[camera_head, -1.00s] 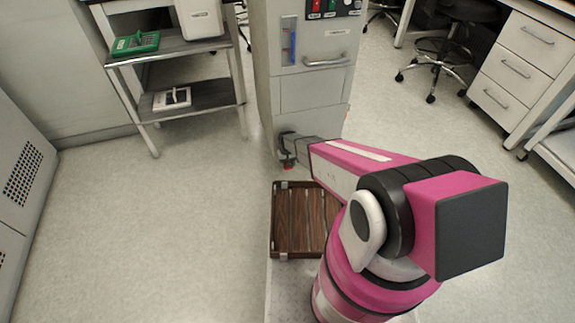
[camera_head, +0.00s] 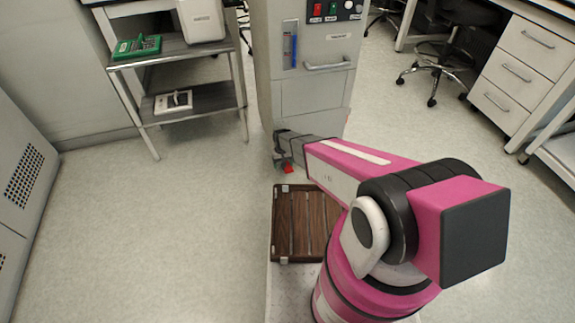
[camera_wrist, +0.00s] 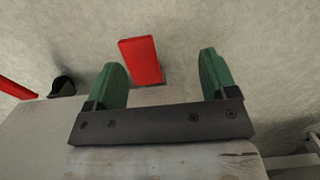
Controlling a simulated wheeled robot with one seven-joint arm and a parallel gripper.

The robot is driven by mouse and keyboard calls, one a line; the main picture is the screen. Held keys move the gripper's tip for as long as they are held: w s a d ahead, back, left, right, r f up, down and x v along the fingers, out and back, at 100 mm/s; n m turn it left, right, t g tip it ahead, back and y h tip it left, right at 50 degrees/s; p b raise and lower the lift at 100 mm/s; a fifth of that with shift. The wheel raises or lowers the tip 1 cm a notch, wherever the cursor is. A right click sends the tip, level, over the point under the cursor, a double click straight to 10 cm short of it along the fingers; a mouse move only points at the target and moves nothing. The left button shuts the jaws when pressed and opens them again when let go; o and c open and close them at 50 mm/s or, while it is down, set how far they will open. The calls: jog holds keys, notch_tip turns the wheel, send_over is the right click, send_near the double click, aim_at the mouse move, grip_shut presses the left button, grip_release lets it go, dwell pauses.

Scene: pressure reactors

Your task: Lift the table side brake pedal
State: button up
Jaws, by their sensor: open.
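A flat red pedal (camera_wrist: 140,61) shows between the two green fingers of my gripper (camera_wrist: 162,72) in the wrist view, nearer the left finger, with visible space to each finger. A second red pedal (camera_wrist: 16,88) is cut off at the left edge. My gripper is open. In the head view my gripper (camera_head: 281,160) is low at the foot of the grey cabinet (camera_head: 315,97), and a red pedal (camera_head: 288,169) shows beside it. I cannot tell from the head view which pedal this is. My forearm hides part of the cabinet base.
A black caster (camera_wrist: 62,86) sits near the left pedal. A brown slatted tray (camera_head: 278,225) lies in front of the cabinet, on my base. A metal shelf cart (camera_head: 172,51) stands left. A stool (camera_head: 445,60) and white drawers (camera_head: 510,70) are right. The left floor is clear.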

jog(key=s+a+r, duration=0.4)
jog(key=s+a, duration=0.1)
jog(key=shift+s+r, duration=0.25)
jog(key=shift+s, duration=0.05)
jog(key=t, duration=0.1)
send_over(289, 169)
notch_tip(289, 169, down, 11)
jog(key=shift+w+a+r, duration=0.1)
dwell(0.5)
